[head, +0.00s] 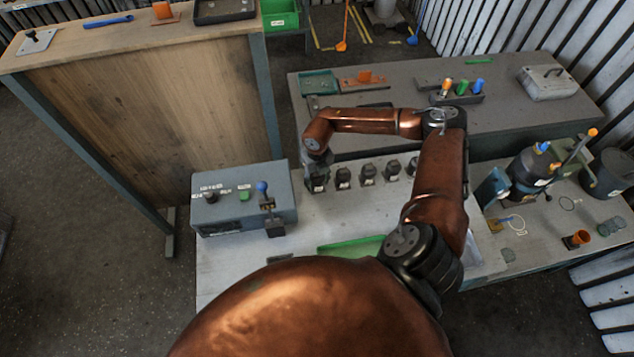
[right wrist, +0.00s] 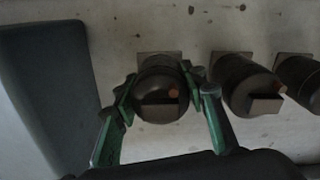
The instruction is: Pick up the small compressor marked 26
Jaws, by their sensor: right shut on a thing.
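Several small dark compressors stand in a row on the grey bench, among them one at the row's left end (head: 318,184) and its neighbour (head: 343,178). My right gripper (right wrist: 160,100) has its green fingers closed around the left-end compressor, which shows from above in the right wrist view (right wrist: 160,82). In the head view my right gripper (head: 316,163) is small and partly hidden by my arm. The held compressor still appears at its place in the row; I cannot tell whether it touches the bench. I cannot read its number. My left gripper is not in view.
A blue-grey control box (head: 242,200) with knobs and a lever stands close left of the row. The neighbouring compressor (right wrist: 245,85) is close to the gripper's right finger. A green tray (head: 350,246) lies in front. My right arm hides part of the bench.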

